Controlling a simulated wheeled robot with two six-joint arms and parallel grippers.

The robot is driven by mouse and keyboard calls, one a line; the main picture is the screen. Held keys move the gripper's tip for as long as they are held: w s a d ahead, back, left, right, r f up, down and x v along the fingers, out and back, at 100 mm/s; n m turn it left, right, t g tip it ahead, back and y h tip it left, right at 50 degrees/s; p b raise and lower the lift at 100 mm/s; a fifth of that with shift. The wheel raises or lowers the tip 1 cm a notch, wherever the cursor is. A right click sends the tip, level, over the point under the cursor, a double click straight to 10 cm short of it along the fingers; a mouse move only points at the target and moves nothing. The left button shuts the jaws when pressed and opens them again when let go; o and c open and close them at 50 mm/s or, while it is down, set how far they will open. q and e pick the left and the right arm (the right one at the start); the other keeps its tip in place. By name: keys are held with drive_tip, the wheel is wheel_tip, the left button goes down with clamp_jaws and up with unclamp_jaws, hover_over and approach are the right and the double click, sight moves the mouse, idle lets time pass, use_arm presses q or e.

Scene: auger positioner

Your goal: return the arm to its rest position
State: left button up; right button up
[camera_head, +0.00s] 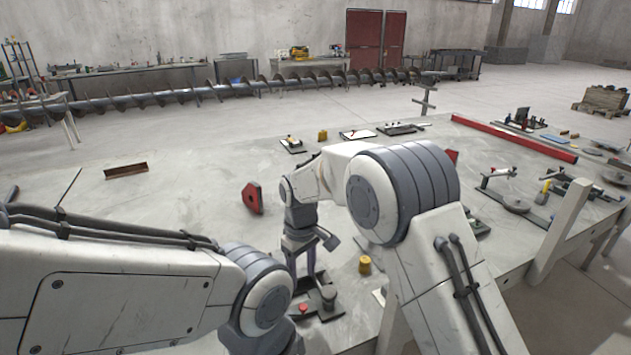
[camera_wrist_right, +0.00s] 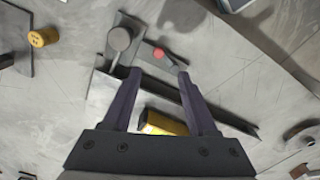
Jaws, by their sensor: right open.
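My right arm (camera_head: 405,190) reaches over the grey table (camera_head: 200,165). Its gripper (camera_head: 301,275) points down above a dark fixture (camera_head: 322,305) with a red knob and a round grey post. In the right wrist view, the right gripper (camera_wrist_right: 157,77) has its two purple fingers spread, with nothing held between them. The fixture's round post (camera_wrist_right: 119,39) and red knob (camera_wrist_right: 158,53) show beyond the fingertips. A yellow block (camera_wrist_right: 163,123) shows between the finger bases, below the gripper. My left arm (camera_head: 120,290) comes in from the left; its gripper is out of view.
A yellow cylinder (camera_head: 365,265) stands right of the right gripper. A red block (camera_head: 252,198) and a brown angle bar (camera_head: 126,170) lie to the left. Clamps and a long red beam (camera_head: 510,137) occupy the right side. The left middle of the table is mostly clear.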

drive_tip(key=s+d+r+m, duration=0.1)
drive_tip(key=s+d+r, duration=0.15)
drive_tip(key=s, duration=0.45)
drive_tip(key=s+d+r, duration=0.1)
drive_tip(key=s+r, duration=0.3)
drive_tip(key=s, duration=0.4)
drive_tip(key=s+d+r+m, duration=0.1)
drive_tip(key=s+r, duration=0.2)
drive_tip(key=s, duration=0.4)
drive_tip(key=s+d+f+y, duration=0.1)
drive_tip(key=s+d, duration=0.4)
drive_tip(key=s, duration=0.3)
drive_tip(key=shift+s+f, duration=0.15)
drive_tip(key=shift+s, duration=0.25)
